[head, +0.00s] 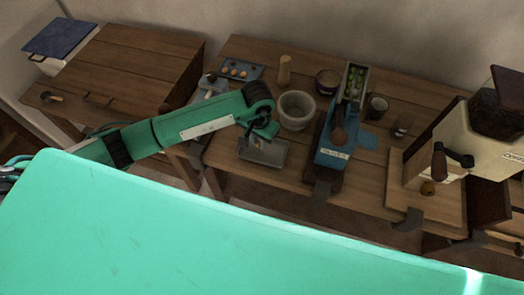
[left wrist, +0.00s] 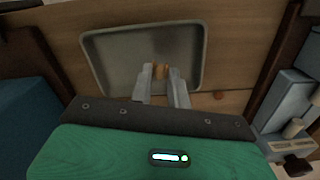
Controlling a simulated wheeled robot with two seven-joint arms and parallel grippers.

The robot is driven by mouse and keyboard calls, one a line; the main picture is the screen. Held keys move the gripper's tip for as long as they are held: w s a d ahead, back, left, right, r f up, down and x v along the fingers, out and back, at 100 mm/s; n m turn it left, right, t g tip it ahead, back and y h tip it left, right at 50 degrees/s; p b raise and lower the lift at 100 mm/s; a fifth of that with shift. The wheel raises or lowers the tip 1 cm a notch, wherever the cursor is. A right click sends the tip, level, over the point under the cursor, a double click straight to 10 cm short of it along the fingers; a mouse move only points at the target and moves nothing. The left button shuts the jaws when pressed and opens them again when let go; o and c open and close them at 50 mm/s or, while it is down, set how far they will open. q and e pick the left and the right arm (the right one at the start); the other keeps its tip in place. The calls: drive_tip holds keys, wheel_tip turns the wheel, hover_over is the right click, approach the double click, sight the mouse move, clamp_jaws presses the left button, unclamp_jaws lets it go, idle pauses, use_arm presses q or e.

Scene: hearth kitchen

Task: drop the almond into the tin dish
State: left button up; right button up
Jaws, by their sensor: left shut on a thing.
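The tin dish (head: 275,157) is a shallow grey rectangular tray on the wooden bench, below my left gripper (head: 259,139). In the left wrist view the tin dish (left wrist: 103,53) lies behind the fingertips, its flat floor bare where it shows. My left gripper (left wrist: 162,75) is shut on the almond (left wrist: 161,71), a small brown piece between the two grey fingertips. The fingers overlap the dish's near side in that view. The gap between almond and dish floor is hard to judge. My right gripper is not in view.
Behind is a dark tray (head: 238,70) with several small orange-brown pieces. A grinder (head: 470,140) stands far right. A small reddish-brown spot (left wrist: 219,95) shows beside the dish.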

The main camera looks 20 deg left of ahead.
use_arm(q)
drive_tip(key=o, duration=0.7)
drive_tip(key=shift+o, duration=0.2)
drive_tip(key=shift+r, duration=0.1)
drive_tip(key=shift+r, duration=0.35)
wheel_tip(320, 180, up, 13)
drive_tip(key=b, duration=0.3)
drive_tip(key=shift+b, duration=0.35)
drive_tip(key=shift+f, duration=0.1)
